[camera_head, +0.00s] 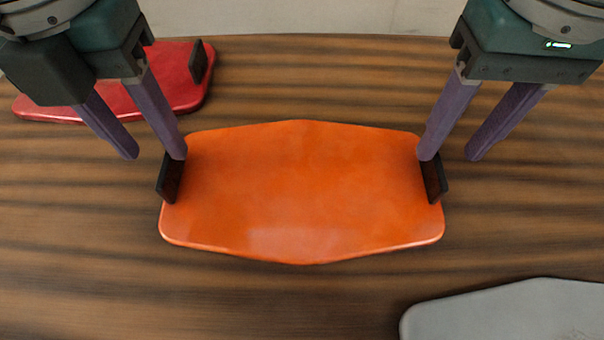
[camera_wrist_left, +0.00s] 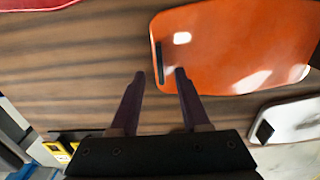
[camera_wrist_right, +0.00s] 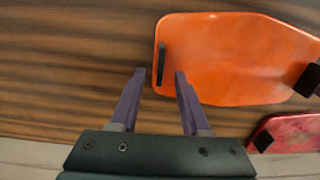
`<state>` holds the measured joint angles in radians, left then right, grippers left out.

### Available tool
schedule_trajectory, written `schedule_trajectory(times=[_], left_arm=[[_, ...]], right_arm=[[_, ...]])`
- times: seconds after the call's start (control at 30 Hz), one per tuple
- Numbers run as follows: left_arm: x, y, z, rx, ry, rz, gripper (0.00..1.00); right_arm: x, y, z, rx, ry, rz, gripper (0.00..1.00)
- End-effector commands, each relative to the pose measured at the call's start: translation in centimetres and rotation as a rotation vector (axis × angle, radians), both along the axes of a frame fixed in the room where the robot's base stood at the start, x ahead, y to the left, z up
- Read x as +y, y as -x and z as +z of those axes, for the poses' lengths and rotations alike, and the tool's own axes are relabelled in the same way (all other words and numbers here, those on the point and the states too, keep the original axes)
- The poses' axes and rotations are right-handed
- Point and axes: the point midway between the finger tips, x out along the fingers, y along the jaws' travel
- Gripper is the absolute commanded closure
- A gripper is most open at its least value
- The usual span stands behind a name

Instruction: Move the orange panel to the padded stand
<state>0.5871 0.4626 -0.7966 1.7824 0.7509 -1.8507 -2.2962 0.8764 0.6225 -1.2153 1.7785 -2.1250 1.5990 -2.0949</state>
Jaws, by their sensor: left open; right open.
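The orange panel (camera_head: 300,195) lies flat on the wooden table, with a dark upright tab at its left end (camera_head: 171,178) and another at its right end (camera_head: 433,181). My left gripper (camera_head: 152,155) is open above the panel's left end, near the left tab. My right gripper (camera_head: 448,158) is open above the right end, near the right tab. Both are empty. The panel also shows in the left wrist view (camera_wrist_left: 225,45) and the right wrist view (camera_wrist_right: 235,60), with a tab ahead of the fingers, slightly to one side. I cannot make out the padded stand.
A red panel (camera_head: 150,97) with a dark tab lies at the back left, partly behind my left gripper. A grey panel (camera_head: 510,315) lies at the front right, cut off by the frame. Bare wooden table (camera_head: 90,260) shows at the front left. A pale wall stands behind.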

Motion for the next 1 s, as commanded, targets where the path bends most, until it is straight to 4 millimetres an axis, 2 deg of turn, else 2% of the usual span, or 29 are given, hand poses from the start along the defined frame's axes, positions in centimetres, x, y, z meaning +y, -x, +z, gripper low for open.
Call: schedule_trajectory(times=[0.1, 0.3, 0.7, 1.0], left_arm=[[0.0, 0.1, -2.1, 0.005, 0.000, 0.001, 0.54], [0.0, 0.0, -4.2, 0.002, 0.000, 0.000, 0.54], [0.0, 0.0, -4.8, 0.000, 0.001, 0.000, 0.54], [0.0, 0.0, -4.8, -0.001, 0.001, 0.000, 0.88]], right_arm=[[0.1, 0.1, -2.1, 0.004, -0.001, -0.001, 0.54], [0.1, 0.0, -4.2, 0.001, -0.002, -0.001, 0.54], [0.0, 0.0, -4.8, -0.001, -0.001, 0.000, 0.54], [0.1, 0.0, -4.8, -0.001, -0.002, 0.000, 0.88]])
